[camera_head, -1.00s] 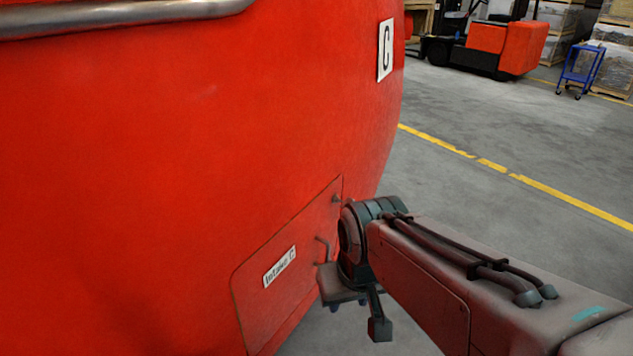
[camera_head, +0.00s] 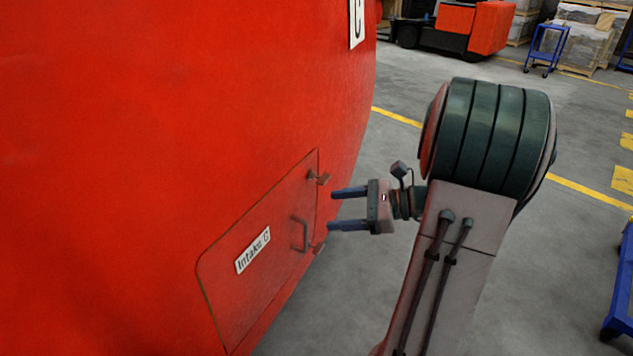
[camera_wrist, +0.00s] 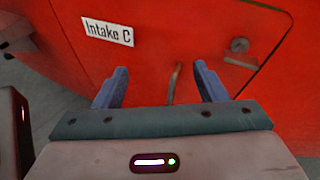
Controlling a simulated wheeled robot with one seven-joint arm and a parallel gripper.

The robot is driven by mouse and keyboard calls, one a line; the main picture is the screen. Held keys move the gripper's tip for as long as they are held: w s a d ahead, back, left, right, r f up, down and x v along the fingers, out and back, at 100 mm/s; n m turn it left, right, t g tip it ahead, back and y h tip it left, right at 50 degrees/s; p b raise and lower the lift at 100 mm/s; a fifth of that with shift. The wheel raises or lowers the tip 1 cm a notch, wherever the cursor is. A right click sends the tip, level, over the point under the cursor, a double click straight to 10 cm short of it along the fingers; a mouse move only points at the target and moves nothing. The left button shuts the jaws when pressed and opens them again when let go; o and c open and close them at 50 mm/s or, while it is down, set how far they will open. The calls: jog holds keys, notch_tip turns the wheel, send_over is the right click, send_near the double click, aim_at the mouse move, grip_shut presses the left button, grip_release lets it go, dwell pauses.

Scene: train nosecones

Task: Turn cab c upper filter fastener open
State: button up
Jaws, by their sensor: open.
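The red hatch labelled Intake C (camera_head: 235,285) is closed on the red cab nose. The upper fastener (camera_head: 319,178) is a small knob at the hatch's upper right corner. A knob, seemingly the same one, shows in the wrist view (camera_wrist: 239,44), right of the fingers. My gripper (camera_head: 333,210) is open and empty, its two blue fingers pointing left at the hatch's right edge. In the head view its tips lie just right of and below the upper fastener, apart from it. In the wrist view the hatch handle (camera_wrist: 174,85) shows between the fingers.
A lower fastener (camera_head: 317,247) sits at the hatch's lower right, beside the bent handle (camera_head: 303,235). The floor right of the cab is clear around my arm. A forklift (camera_head: 476,28), a blue cart (camera_head: 546,48) and pallets stand far back. Another blue cart (camera_head: 622,285) is at the right edge.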

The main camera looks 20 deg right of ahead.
aim_at(327, 179)
jog(key=d+m+t+h, duration=0.1)
jog(key=d+m+t, duration=0.45)
jog(key=d, duration=0.45)
jog(key=x, duration=0.9)
jog(key=f+x, duration=0.1)
jog(key=x, duration=0.4)
jog(key=shift+w+d, duration=0.25)
jog(key=shift+d, duration=0.05)
jog(key=c, duration=1)
